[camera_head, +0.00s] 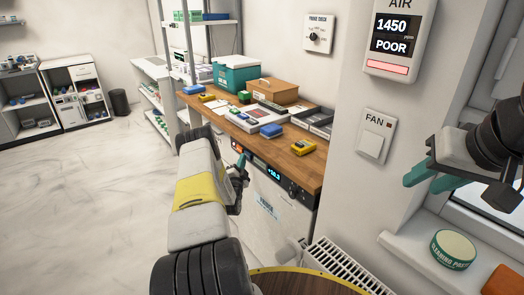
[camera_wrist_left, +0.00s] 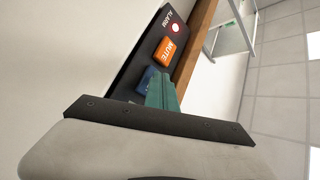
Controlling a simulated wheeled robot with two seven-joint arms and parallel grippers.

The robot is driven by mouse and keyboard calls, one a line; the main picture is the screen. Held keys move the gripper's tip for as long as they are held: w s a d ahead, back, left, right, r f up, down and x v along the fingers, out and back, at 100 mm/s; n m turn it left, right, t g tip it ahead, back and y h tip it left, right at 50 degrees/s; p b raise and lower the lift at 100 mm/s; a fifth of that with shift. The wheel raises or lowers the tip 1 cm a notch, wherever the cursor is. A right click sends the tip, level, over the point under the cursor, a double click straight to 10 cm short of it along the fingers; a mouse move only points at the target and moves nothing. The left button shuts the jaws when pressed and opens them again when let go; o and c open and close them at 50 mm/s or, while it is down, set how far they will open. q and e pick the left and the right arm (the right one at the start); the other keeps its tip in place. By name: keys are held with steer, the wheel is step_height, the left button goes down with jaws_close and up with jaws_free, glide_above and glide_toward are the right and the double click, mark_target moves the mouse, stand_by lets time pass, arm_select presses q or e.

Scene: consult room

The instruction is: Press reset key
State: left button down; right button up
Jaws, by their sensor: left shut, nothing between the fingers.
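In the left wrist view a dark panel carries a blue key (camera_wrist_left: 146,80), an orange MUTE key (camera_wrist_left: 164,51) and an ALARM lamp (camera_wrist_left: 175,28). The blue key is partly hidden behind my left gripper (camera_wrist_left: 162,92), and its label is not readable. The teal fingertips are together with nothing between them. They overlap the blue key in the picture; I cannot tell if they touch it. In the head view my left gripper (camera_head: 241,163) is in front of the white appliance (camera_head: 262,190) under the wooden counter. My right gripper (camera_head: 434,179) is at the right, its teal fingers apart and empty.
The wooden counter (camera_head: 300,167) above the panel holds a yellow device (camera_head: 303,148), a blue box (camera_head: 271,130) and a teal box (camera_head: 237,76). A white radiator (camera_head: 335,268) and a round wooden top (camera_head: 300,285) are near the front. Open floor lies to the left.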

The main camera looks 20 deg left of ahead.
arm_select(q)
steer(key=shift+s+a, duration=0.3)
steer(key=shift+s, duration=0.2)
steer(key=shift+s+a, duration=0.1)
steer(key=shift+s+a, duration=0.65)
steer(key=shift+s, duration=0.35)
steer(key=shift+s+a, duration=0.65)
steer(key=shift+s, duration=0.35)
